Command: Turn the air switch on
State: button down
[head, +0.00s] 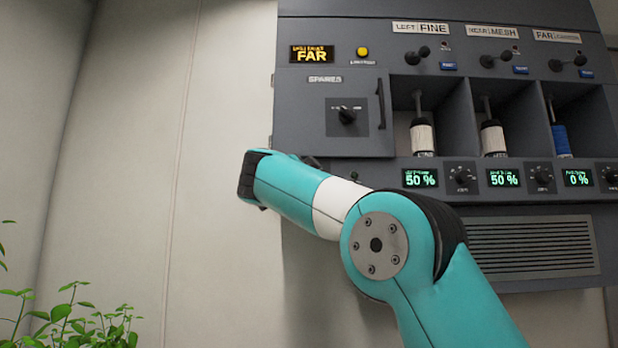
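A dark grey control panel (300,130) hangs on the wall, and no label on it that I can read says air. A black rotary switch (347,115) sits on a square plate on the door marked SPARES. My teal arm crosses the panel's lower left. My gripper does not show, so its opening and any contact are hidden.
Below the levers, three bays hold cartridges, two white (421,137) and one blue (561,139). Displays (420,178) read 50 %, 50 % and 0 %, with knobs (460,175) beside them. A vent grille (530,247) is below. Green plants (75,325) stand at lower left.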

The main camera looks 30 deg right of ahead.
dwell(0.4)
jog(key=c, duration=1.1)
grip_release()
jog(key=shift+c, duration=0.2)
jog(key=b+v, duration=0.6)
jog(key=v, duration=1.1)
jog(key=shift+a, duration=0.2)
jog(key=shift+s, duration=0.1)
